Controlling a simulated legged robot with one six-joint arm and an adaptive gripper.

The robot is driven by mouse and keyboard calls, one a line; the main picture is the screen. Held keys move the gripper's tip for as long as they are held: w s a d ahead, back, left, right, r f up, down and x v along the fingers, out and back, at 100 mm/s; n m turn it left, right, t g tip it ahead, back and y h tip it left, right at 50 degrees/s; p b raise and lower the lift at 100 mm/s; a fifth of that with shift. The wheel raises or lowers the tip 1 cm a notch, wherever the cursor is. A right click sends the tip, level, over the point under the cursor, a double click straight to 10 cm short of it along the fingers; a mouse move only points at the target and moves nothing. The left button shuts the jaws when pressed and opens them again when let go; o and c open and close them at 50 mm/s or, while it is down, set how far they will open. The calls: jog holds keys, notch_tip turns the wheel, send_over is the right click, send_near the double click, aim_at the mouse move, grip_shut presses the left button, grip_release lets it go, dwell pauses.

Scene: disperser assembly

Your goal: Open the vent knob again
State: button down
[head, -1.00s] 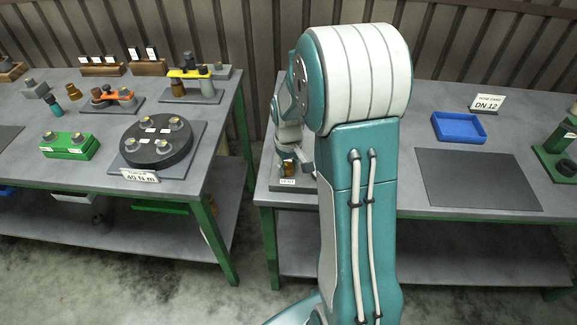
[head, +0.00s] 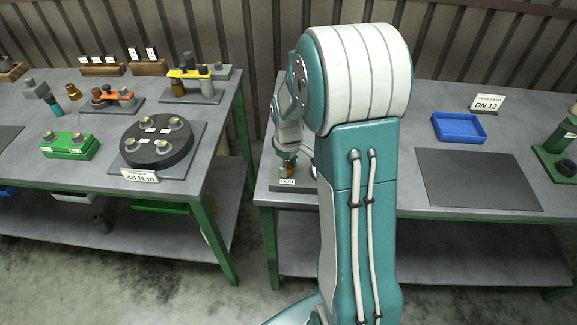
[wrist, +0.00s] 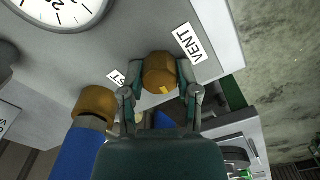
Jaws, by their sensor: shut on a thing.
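The vent knob (wrist: 160,73) is a brown-orange knob with a yellow mark, beside a white VENT label (wrist: 189,43) in the wrist view. My gripper (wrist: 160,80) is shut on it, one finger on each side. In the head view my gripper (head: 287,155) is at the left end of the right-hand table, just above the VENT label (head: 287,182); the knob is mostly hidden there by my gripper.
In the wrist view a round dial gauge (wrist: 62,8) is at the upper left. A second brown knob (wrist: 95,103) on a blue part (wrist: 75,150) is at the lower left. A blue tray (head: 458,127) and a dark mat (head: 478,179) lie farther right on the table.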

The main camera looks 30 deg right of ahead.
aim_at(288, 165)
jog(key=shift+w, duration=0.1)
jog(key=shift+c, duration=1.6)
grip_release()
notch_tip(288, 165, up, 12)
jog(key=shift+f, duration=0.1)
jog(key=shift+a, duration=0.1)
